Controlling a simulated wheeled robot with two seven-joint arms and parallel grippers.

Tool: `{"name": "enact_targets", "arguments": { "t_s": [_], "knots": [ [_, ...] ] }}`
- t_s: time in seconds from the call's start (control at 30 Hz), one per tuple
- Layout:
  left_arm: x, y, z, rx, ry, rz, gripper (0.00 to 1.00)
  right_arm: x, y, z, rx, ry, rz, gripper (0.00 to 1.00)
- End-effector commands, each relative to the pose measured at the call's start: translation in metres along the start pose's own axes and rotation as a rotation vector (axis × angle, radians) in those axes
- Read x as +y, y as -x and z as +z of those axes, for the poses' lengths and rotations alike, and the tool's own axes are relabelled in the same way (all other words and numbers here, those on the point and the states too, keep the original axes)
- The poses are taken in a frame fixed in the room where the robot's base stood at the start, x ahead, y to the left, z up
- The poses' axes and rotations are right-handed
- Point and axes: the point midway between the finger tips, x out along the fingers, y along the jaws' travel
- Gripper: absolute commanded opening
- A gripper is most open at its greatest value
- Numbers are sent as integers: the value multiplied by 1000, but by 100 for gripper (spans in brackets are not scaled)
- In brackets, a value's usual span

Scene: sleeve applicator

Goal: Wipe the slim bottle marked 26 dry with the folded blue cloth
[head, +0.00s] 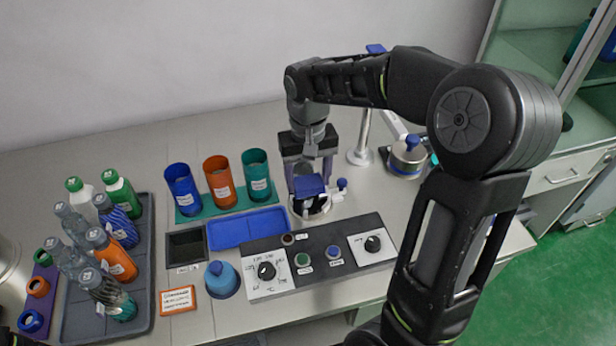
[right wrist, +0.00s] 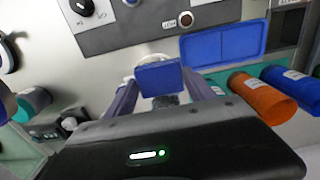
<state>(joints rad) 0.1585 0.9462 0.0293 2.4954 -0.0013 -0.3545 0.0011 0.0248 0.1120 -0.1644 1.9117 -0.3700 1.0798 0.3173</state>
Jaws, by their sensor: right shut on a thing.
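My right gripper (head: 309,190) is shut on the folded blue cloth (head: 309,184), above the round white-and-metal holder (head: 318,210) behind the control panel. In the right wrist view the cloth (right wrist: 160,76) sits between the two fingers, and a greyish part shows just below it. Whether that part is a bottle, I cannot tell. Several slim bottles stand in the grey tray (head: 140,318) at left, including clear ones (head: 105,292) and ones with blue (head: 118,222) or orange sleeves (head: 112,256). Their cap numbers are too small to read surely, so I cannot pick out 26.
Blue, orange (head: 219,182) and teal cups stand on a teal base behind a flat blue tray (head: 272,212). The control panel (head: 340,262) with knobs and buttons lies in front. A blue domed thing (head: 221,279) stands left of it. A metal post (head: 362,140) rises at right.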

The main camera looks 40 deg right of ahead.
Motion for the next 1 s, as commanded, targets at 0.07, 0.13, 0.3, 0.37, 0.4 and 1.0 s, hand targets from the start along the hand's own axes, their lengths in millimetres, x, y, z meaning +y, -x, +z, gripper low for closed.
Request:
{"name": "enact_targets", "arguments": {
  "t_s": [0.07,0.13,0.3,0.37,0.4,1.0],
  "knots": [
    [0,0,0,0,0,0,93,0,0,0,0,0,0,24],
    [0,0,0,0,0,0,93,0,0,0,0,0,0,24],
    [-1,-2,0,0,0,0,93,0,-3,0,-1,0,0,24],
    [-2,-4,0,0,0,0,93,0,-6,0,-1,0,0,24],
    [-2,-6,0,0,0,0,93,0,-8,0,-1,0,0,24],
    [-12,-31,0,0,0,0,93,0,-46,0,-1,-1,1,24]
  ]
}}
